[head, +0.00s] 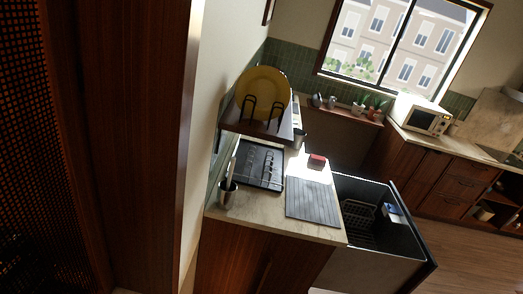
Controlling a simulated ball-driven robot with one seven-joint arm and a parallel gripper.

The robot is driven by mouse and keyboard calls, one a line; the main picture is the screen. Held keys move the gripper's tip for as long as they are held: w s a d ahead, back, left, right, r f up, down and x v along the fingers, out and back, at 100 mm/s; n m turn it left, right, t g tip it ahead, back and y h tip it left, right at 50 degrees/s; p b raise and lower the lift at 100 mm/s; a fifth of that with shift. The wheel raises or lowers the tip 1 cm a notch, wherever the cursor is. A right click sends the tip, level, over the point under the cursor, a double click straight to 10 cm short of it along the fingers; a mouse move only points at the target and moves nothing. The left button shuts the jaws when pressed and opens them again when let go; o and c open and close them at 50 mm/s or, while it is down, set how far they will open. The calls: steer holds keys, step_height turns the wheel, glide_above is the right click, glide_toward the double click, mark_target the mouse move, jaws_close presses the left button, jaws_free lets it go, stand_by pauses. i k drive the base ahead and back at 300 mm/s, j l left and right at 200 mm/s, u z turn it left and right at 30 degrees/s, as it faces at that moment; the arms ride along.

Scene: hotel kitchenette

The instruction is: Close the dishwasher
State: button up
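The dishwasher (378,268) stands open at the lower right, beside the end of the counter. It shows as a deep grey box with a dark rim and a dark outer edge on its right. A dark wire rack (358,218) lies inside it, and a small blue and white item (392,208) sits on its far right inner wall. Part of its bottom is cut off by the picture edge. My gripper is not in view.
A tall dark wood panel (135,150) and a wall edge fill the left. The counter (275,225) holds a black drying tray (259,165), a ridged mat (312,201) and a utensil cup (228,194). Bare wooden floor (470,262) lies right of the dishwasher.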

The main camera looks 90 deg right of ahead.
mark_target(391, 257)
steer(key=k+l+z, duration=0.7)
steer(key=l+z, duration=0.15)
steer(key=k+l+z, duration=0.15)
steer(key=l+z, duration=0.15)
steer(key=l, duration=0.15)
steer(key=k+l+z, duration=0.1)
steer(key=l+z, duration=0.5)
steer(key=l, duration=0.25)
steer(key=k+l, duration=0.1)
steer(key=l, duration=0.8)
steer(key=k+l, duration=0.1)
steer(key=l, duration=0.75)
steer(key=k+l+z, duration=0.1)
steer(key=l, duration=0.8)
